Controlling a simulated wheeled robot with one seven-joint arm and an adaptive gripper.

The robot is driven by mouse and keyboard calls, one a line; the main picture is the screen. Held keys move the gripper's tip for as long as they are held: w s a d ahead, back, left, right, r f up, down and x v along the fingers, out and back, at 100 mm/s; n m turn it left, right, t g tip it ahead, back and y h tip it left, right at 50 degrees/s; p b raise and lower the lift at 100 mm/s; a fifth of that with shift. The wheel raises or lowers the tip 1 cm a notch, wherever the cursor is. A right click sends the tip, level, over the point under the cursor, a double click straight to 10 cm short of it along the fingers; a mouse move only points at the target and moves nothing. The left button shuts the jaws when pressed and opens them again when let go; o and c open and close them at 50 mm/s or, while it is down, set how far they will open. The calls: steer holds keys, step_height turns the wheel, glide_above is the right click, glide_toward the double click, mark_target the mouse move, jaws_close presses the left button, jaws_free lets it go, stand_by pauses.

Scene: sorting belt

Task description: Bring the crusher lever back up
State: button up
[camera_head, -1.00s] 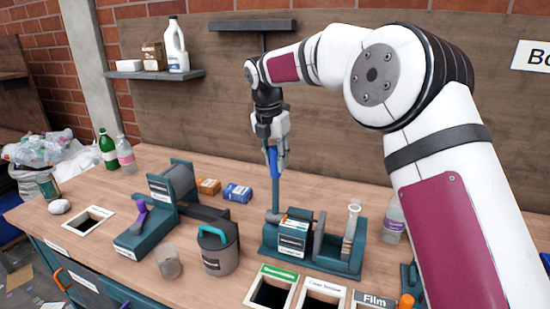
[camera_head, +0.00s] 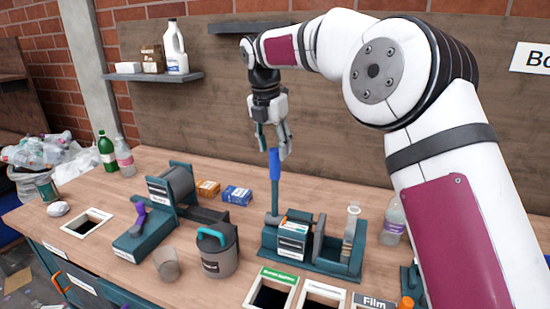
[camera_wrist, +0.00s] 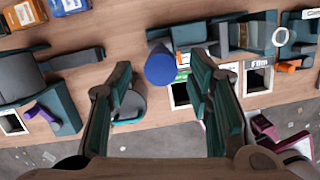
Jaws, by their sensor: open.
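The crusher (camera_head: 320,252) is a teal device on the bench with a clear bottle-like item at its right end. Its lever (camera_head: 275,185) stands upright at its left end, a teal rod with a blue grip on top. In the wrist view the blue grip (camera_wrist: 160,66) shows from above, beyond the fingertips and a little left of the middle between them. My gripper (camera_head: 274,148) is open and empty, just above the top of the lever, with the fingers apart. It also shows in the wrist view (camera_wrist: 163,75). I see no clear contact with the grip.
A grey lidded canister (camera_head: 218,250) and a clear cup (camera_head: 166,264) stand left of the crusher. Another teal machine (camera_head: 160,215) with a purple handle is farther left. Labelled bin openings (camera_head: 270,295) line the front edge.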

steer(key=v, duration=0.7)
steer(key=s+d+r+m+t, duration=0.1)
steer(key=s+d+r+m, duration=0.2)
steer(key=s+d+m, duration=0.55)
steer(key=s+d+r+m, duration=0.2)
steer(key=s+d+m, duration=0.35)
steer(key=s, duration=0.55)
steer(key=s+d+f+m, duration=0.3)
steer(key=s+f+m, duration=0.3)
steer(key=s+m, duration=0.2)
steer(key=s+d+f+m+t+y, duration=0.1)
steer(key=s+d+f+m, duration=0.2)
steer(key=s, duration=1)
step_height(320, 180, down, 3)
steer(key=m, duration=0.4)
steer(key=shift+d+m+t, duration=0.3)
steer(key=shift+d+m, duration=0.1)
